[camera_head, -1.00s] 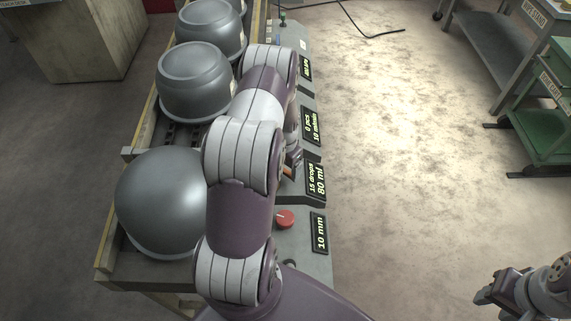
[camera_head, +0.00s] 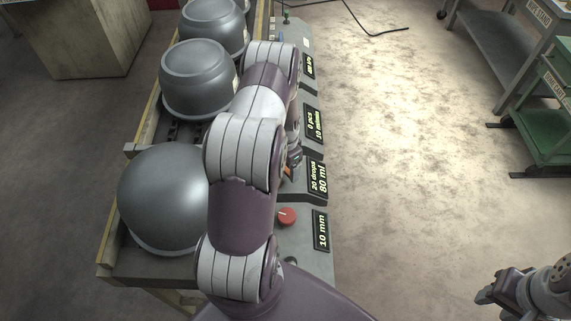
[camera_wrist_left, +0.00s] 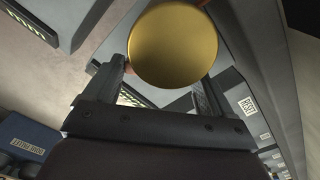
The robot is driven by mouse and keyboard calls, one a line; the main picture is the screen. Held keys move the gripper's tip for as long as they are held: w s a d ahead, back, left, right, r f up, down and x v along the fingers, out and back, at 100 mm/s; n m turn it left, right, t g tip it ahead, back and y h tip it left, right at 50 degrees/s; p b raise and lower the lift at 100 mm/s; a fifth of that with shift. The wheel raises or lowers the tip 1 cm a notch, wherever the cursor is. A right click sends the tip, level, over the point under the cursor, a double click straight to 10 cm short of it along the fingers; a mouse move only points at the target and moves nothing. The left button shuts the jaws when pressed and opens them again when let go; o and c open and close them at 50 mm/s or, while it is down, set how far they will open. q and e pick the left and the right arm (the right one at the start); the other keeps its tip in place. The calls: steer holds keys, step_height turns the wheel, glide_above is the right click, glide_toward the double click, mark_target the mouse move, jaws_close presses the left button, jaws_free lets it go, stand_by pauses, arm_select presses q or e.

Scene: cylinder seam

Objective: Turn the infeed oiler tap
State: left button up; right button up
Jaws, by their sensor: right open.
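A round brass-coloured disc, apparently the top of the oiler tap (camera_wrist_left: 173,45), fills the upper middle of the left wrist view. My left gripper (camera_wrist_left: 165,82) has one finger on each side of it, close against its edge; the tips are partly hidden by the disc. Small orange-red bits show at the disc's edge. In the head view my left gripper (camera_head: 293,158) is mostly behind my own arm, at the console beside a display (camera_head: 317,178) reading 20 drops, 80 ml. My right gripper (camera_head: 486,297) is open and empty, over the floor at lower right.
Large grey pots (camera_head: 165,200) stand in a row on the conveyor left of my arm. A red knob (camera_head: 287,216) sits nearer me on the console, beside a 10 mm display (camera_head: 321,231). A green cart (camera_head: 553,120) stands at right. The middle floor is clear.

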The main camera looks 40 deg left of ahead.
arm_select(q)
steer(key=shift+o, duration=0.8)
steer(key=shift+r, duration=0.1)
step_height(320, 180, up, 13)
steer(key=shift+b, duration=0.45)
step_height(320, 180, down, 12)
steer(key=b, duration=0.9)
steer(key=shift+s, duration=0.1)
steer(key=shift+f, duration=0.6)
